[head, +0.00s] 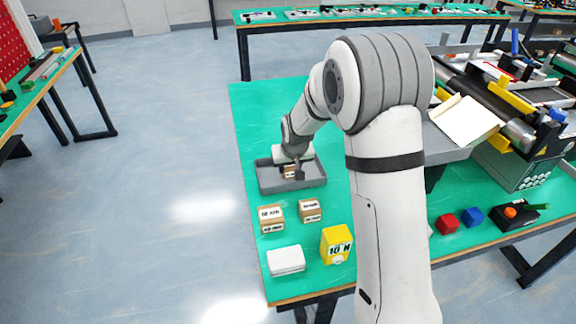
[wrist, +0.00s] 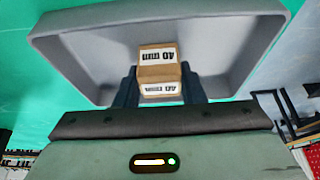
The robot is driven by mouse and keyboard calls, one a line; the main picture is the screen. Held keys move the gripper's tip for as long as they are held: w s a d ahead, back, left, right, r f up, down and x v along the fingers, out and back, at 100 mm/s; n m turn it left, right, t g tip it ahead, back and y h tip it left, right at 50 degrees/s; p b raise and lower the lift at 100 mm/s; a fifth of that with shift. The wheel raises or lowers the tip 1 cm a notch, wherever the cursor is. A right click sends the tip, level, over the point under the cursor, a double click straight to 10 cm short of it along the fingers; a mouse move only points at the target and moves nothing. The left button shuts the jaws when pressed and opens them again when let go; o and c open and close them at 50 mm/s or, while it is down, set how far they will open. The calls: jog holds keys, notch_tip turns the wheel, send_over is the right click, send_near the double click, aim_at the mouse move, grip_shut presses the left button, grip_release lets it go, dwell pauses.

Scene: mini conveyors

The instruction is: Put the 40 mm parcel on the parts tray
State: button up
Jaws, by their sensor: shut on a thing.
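The 40 mm parcel (wrist: 158,70) is a small brown cardboard box with white labels reading 40 mm. My gripper (wrist: 158,88) is shut on it, one dark finger on each side. The parts tray (head: 311,185) is a grey, shallow, walled tray on the green table. In the head view the parcel (head: 289,172) shows at my gripper (head: 291,170), within the tray's outline. In the wrist view the grey tray (wrist: 75,52) surrounds the parcel. I cannot tell whether the parcel touches the tray floor.
Two other brown boxes (head: 271,218) (head: 310,210) stand in front of the tray. A white box (head: 286,261) and a yellow 10 N block (head: 336,244) are nearer the front edge. Red (head: 447,223) and blue (head: 472,216) cubes and a conveyor (head: 512,130) are to the right.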

jog(key=shift+f, duration=0.2)
jog(key=o, duration=1)
jog(key=shift+r, duration=0.1)
jog(key=shift+r, duration=0.5)
jog(key=a+v, duration=0.1)
jog(key=v, duration=1)
jog(key=s+d+r, duration=0.1)
jog(key=s+d, duration=0.3)
jog(key=s, duration=0.5)
jog(key=s+d+r+m+g, duration=0.1)
jog(key=s+d, duration=0.3)
jog(key=s, duration=0.5)
jog(key=s+d+r+m+g, duration=0.1)
jog(key=s+d, duration=0.3)
jog(key=s, duration=0.5)
jog(key=shift+s+d+r+h, duration=0.1)
jog(key=shift+s+r+h, duration=0.25)
jog(key=shift+s+h, duration=0.05)
